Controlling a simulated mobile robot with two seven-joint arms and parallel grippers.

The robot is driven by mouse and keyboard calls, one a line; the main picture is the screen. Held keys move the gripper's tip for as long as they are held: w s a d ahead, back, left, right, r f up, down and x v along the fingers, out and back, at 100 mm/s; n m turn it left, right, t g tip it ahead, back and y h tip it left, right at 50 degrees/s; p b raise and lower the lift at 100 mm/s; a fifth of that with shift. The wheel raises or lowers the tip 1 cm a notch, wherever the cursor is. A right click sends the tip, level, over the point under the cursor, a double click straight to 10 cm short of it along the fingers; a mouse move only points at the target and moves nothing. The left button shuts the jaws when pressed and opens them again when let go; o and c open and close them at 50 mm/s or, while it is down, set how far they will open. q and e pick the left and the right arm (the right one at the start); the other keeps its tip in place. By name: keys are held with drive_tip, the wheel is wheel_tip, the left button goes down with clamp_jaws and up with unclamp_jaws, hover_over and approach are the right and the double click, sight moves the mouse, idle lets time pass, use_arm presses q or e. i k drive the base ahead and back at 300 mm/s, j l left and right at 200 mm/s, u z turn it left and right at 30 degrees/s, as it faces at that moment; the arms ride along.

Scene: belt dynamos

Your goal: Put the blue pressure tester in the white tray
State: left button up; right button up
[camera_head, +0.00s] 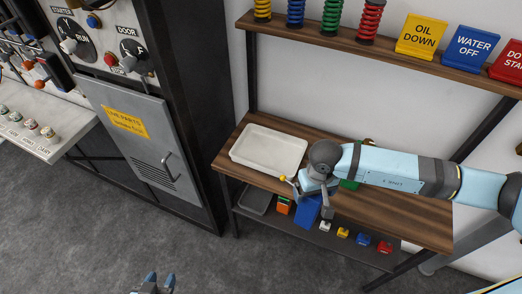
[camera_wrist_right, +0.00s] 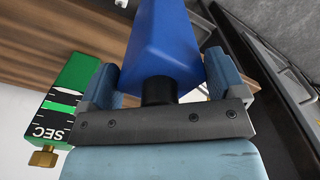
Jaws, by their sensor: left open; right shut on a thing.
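The blue pressure tester (camera_wrist_right: 165,45) is between the fingers of my right gripper (camera_wrist_right: 163,90), which is shut on it around a dark neck. In the head view the tester (camera_head: 308,210) shows as a blue body below my right gripper (camera_head: 308,186), at the front edge of the wooden shelf, partly covered by the arm. The white tray (camera_head: 268,150) lies empty on that shelf, to the left of and behind the gripper. My left gripper (camera_head: 158,284) is open and empty at the bottom edge, over the floor.
A green timer-like block (camera_wrist_right: 70,95) marked SEC stands on the shelf beside my right gripper. The lower shelf holds a grey tray (camera_head: 257,200), an orange and green item (camera_head: 283,205) and several small coloured blocks. A control cabinet (camera_head: 150,140) stands left.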

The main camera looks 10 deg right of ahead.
sight(259, 150)
drive_tip(key=i+j, duration=0.15)
drive_tip(key=j, duration=0.25)
drive_tip(key=i+j+z, duration=0.15)
drive_tip(key=j, duration=0.2)
drive_tip(key=i+j, duration=0.2)
drive_tip(key=j, duration=0.2)
